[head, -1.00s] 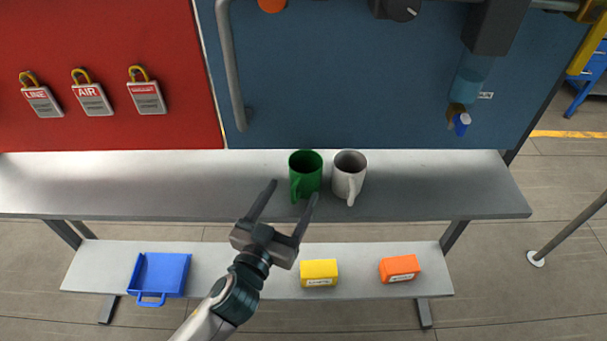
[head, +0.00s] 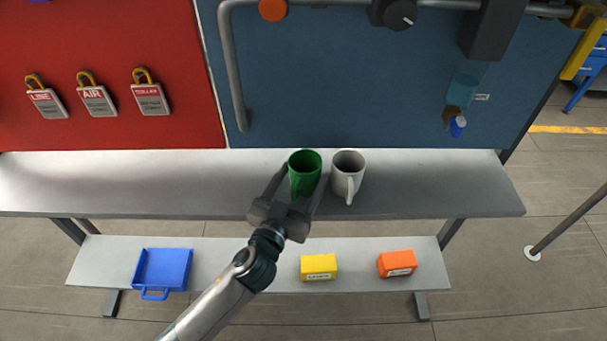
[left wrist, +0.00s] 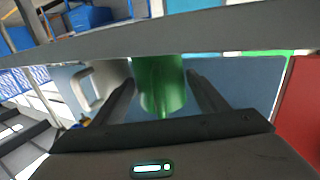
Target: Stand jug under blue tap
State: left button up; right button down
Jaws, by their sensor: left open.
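A green jug (head: 305,172) stands on the upper shelf; it also shows in the left wrist view (left wrist: 160,85). A white jug (head: 348,172) with its handle toward me stands close to its right; it shows in the left wrist view too (left wrist: 98,85). My left gripper (head: 304,172) is open, with one finger on each side of the green jug. In the left wrist view its fingers (left wrist: 162,92) flank the green jug, with gaps visible. A blue tap (head: 457,126) is on the blue panel at the right, above the shelf. My right gripper is out of view.
The upper shelf (head: 430,185) is clear right of the jugs, beneath the tap, and to the left. The lower shelf holds a blue tray (head: 162,270), a yellow box (head: 318,267) and an orange box (head: 397,263). A grey pipe (head: 233,75) runs down the panel.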

pick_arm(q)
jog(key=shift+x, duration=0.8)
jog(key=shift+c, duration=0.3)
jog(key=c, duration=0.9)
notch_tip(320, 180, up, 10)
jog(key=shift+b, duration=0.45)
